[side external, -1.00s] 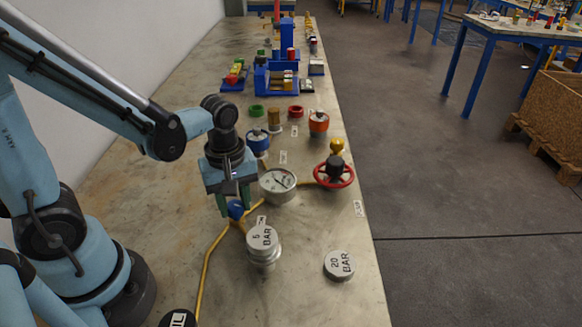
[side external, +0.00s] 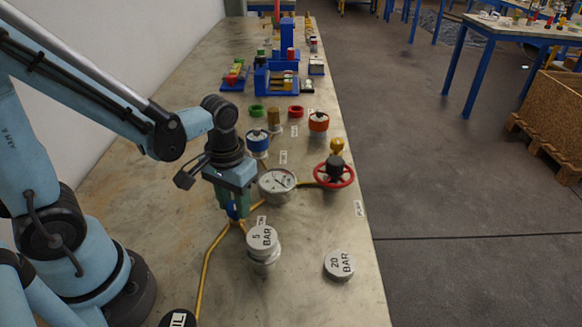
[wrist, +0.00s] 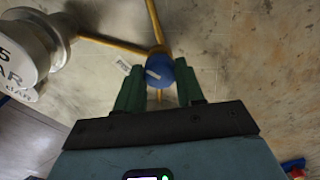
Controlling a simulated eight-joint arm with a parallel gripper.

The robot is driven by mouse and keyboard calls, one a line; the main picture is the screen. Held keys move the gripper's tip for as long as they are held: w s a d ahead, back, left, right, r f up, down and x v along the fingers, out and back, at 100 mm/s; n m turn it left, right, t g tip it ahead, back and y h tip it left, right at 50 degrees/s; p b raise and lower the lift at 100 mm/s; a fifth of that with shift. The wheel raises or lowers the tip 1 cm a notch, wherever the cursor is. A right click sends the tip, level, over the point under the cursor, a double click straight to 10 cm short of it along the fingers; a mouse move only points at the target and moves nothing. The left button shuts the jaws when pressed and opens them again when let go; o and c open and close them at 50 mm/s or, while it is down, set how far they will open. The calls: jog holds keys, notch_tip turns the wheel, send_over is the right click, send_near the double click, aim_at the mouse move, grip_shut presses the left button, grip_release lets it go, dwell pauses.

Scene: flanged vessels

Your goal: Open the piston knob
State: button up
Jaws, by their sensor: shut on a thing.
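A small blue knob (side external: 235,211) sits at the joint of the yellow pipes on the bench. It also shows in the wrist view (wrist: 160,70), with a pale mark on its face. My gripper (side external: 231,206) points down over it, and its green fingers are shut on the knob from both sides. The fingers (wrist: 159,88) partly hide the knob in the side view.
A white dial gauge (side external: 277,183) stands close to my gripper. The "5 BAR" weight (side external: 262,240) is in front, and the "20 BAR" weight (side external: 339,265) lies to the right.

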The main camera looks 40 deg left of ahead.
aim_at(234, 205)
jog(key=shift+m, duration=1.5)
jog(key=o, duration=1)
jog(key=shift+o, duration=0.2)
notch_tip(234, 205, up, 12)
